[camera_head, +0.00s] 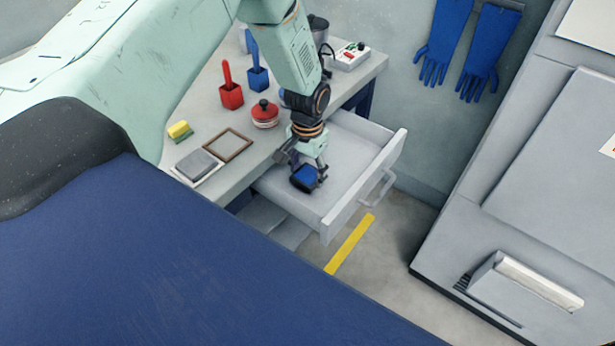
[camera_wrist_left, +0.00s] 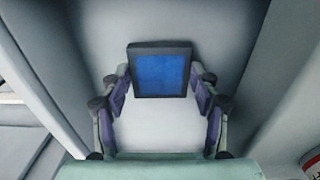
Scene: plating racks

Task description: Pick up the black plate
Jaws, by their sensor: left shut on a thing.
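A small square black plate (camera_head: 303,178) with a blue face is inside the open drawer. It also shows in the left wrist view as a blue square with a black rim (camera_wrist_left: 161,71). My left gripper (camera_head: 308,166) reaches down into the drawer and is shut on the plate, with one finger at each side edge. In the left wrist view, the fingers (camera_wrist_left: 160,95) touch its left and right edges. I cannot tell whether the plate rests on the drawer floor or is just above it. My right gripper is not in view.
The open drawer (camera_head: 365,180) has raised walls around my gripper. On the bench above stand a red holder (camera_head: 231,95), a blue holder (camera_head: 258,78), a red-lidded jar (camera_head: 265,115), a brown frame (camera_head: 227,146) and a grey block (camera_head: 196,165). A grey cabinet stands at right.

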